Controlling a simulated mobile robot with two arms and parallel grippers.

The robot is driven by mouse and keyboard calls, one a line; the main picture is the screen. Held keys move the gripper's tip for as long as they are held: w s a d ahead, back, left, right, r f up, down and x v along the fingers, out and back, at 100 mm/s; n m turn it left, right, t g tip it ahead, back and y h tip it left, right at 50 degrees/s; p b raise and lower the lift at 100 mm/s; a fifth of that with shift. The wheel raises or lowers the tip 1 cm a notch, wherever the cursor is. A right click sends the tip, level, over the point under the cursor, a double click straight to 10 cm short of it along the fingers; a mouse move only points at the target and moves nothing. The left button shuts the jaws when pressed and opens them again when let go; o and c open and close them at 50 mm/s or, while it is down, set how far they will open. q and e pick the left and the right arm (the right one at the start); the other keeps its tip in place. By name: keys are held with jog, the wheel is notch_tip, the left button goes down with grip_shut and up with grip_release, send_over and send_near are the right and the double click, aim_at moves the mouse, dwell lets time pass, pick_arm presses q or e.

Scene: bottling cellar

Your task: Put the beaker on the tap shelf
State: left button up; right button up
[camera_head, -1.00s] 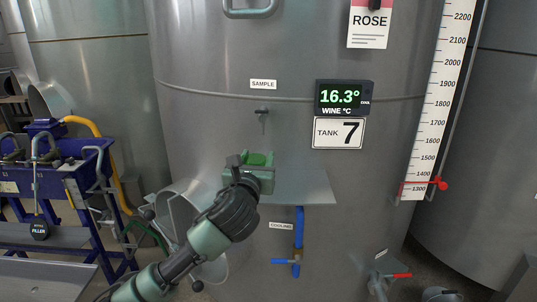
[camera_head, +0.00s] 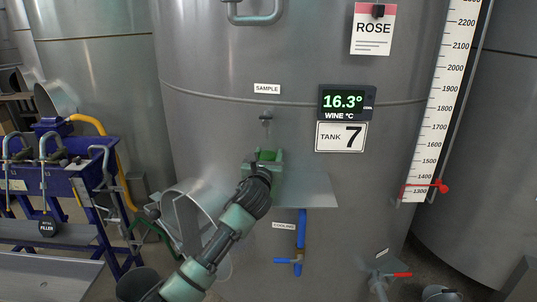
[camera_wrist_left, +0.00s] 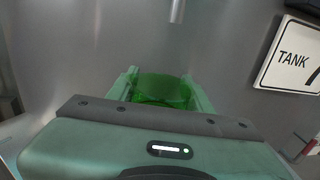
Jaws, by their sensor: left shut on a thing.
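My left gripper (camera_head: 265,156) is shut on the green beaker (camera_head: 267,155). In the left wrist view the beaker (camera_wrist_left: 163,90) is see-through green and sits between the two fingers of my gripper (camera_wrist_left: 162,88). My gripper's body hides its lower part. The tap shelf (camera_head: 305,190) is a flat grey metal plate on the front of the tank. The gripper and beaker are in front of the shelf's left part in the head view; I cannot tell whether the beaker touches it. The sample tap (camera_head: 266,118) is just above the beaker. My right gripper is not in view.
The steel tank (camera_head: 210,60) stands behind the shelf. A blue-handled cooling valve (camera_head: 297,250) hangs below the shelf. A round open hatch (camera_head: 190,220) is at the lower left. A blue bottle filler (camera_head: 70,190) stands at the far left. The shelf's right part is clear.

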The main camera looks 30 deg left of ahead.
pick_arm(q)
jog(key=o, duration=1.5)
jog(key=shift+f, duration=0.1)
jog(key=shift+s+d, duration=0.1)
jog(key=shift+s, duration=0.2)
jog(key=b+v, duration=0.2)
jog(key=v, duration=0.9)
jog(key=shift+s+d, duration=0.1)
jog(key=shift+s, duration=0.1)
